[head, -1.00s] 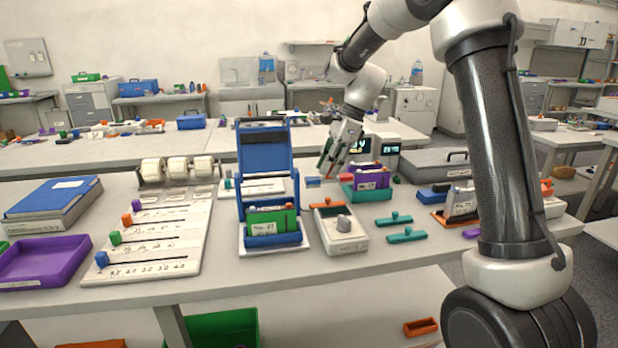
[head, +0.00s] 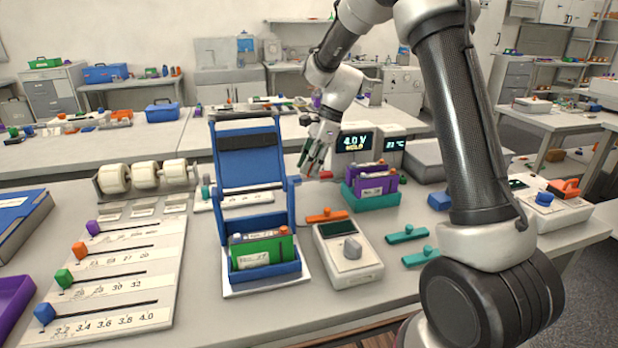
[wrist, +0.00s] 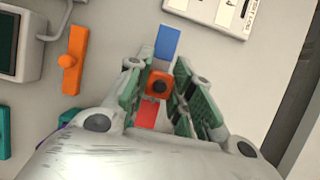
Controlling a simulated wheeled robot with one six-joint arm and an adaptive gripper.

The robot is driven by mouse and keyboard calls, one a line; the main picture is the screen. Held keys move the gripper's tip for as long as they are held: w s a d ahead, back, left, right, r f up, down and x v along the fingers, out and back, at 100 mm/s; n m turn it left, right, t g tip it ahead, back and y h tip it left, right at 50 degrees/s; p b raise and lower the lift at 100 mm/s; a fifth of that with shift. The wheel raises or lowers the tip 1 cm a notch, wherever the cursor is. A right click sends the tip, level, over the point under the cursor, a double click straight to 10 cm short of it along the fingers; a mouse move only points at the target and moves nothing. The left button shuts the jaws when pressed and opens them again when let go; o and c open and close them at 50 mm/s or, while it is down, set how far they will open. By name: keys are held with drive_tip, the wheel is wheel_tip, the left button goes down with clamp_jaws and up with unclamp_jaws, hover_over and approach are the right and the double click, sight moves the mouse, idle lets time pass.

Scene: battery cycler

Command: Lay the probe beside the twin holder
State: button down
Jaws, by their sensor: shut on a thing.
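My gripper (head: 312,170) is shut on the probe (wrist: 167,42), a slim piece with a blue end, an orange knobbed middle and a red end. In the wrist view the blue end sticks out beyond the fingers. In the head view the fingers are low behind the blue stand; I cannot tell whether the probe touches the table. A teal holder (head: 373,200) with two purple packs, which looks like the twin holder, stands just right of my gripper. In the wrist view it is mostly hidden behind my gripper.
A blue stand (head: 250,180) with a green pack and a grey meter (head: 350,268) are in front. An orange bar (head: 327,215) lies behind the meter; it also shows in the wrist view (wrist: 72,60). Teal bars (head: 407,234) lie to the right. A voltage display (head: 356,141) stands behind the holder.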

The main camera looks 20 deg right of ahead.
drive_tip(key=shift+f, duration=1.9)
drive_tip(key=c, duration=1.3)
unclamp_jaws()
drive_tip(key=shift+f, duration=0.15)
drive_tip(key=shift+o, duration=0.2)
